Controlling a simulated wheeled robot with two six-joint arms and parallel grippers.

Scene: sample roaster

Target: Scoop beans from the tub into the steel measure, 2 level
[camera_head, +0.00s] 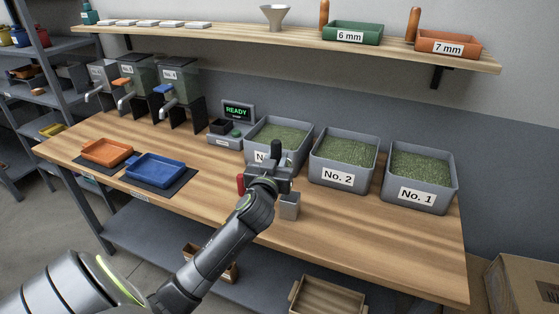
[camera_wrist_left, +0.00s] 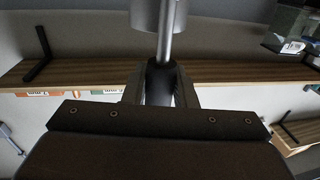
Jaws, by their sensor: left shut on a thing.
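My left gripper (camera_head: 272,176) is over the front of the bench, just in front of the leftmost bean tub (camera_head: 262,152). It is shut on the dark handle (camera_wrist_left: 160,84) of a scoop, whose metal shaft and grey cup (camera_wrist_left: 158,14) show in the left wrist view. The inside of the cup is hidden. A small grey box-like vessel (camera_head: 289,206), perhaps the steel measure, is close below and right of the gripper; its contents cannot be made out. Tubs No. 2 (camera_head: 338,177) and No. 1 (camera_head: 417,196) hold greenish beans. My right gripper is not in view.
A device reading READY (camera_head: 237,112) stands behind the gripper. An orange tray (camera_head: 106,152) and a blue tray (camera_head: 155,169) lie at left. Dispensers with taps (camera_head: 170,90) stand behind them. A small red object (camera_head: 240,184) is beside the gripper. The right front bench is clear.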

